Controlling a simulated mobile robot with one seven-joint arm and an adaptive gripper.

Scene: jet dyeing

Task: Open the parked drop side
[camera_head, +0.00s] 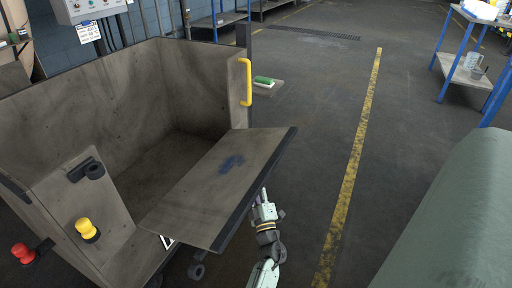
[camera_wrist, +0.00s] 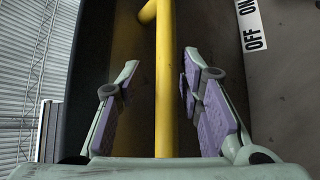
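The grey drop side (camera_head: 215,190) of the large truck (camera_head: 120,88) stands out from the front at a slant, its flat face up, with a dark blue stain and a dark right edge. My gripper (camera_head: 264,197) is low beside that right edge, its tips partly hidden. In the wrist view a yellow bar (camera_wrist: 166,105) runs between the fingers of my gripper (camera_wrist: 161,62). The fingers are apart, with gaps beside the bar; the right pads are nearer to it. The bar is hidden in the head view. Another yellow handle (camera_head: 247,82) is on the truck's corner.
A black latch (camera_head: 86,168), a yellow knob (camera_head: 87,230) and a red knob (camera_head: 24,252) are at the truck's left front. A green block (camera_head: 263,81) lies behind the truck. A green-covered bulk (camera_head: 455,220) stands at right. Floor around the yellow line (camera_head: 350,170) is clear.

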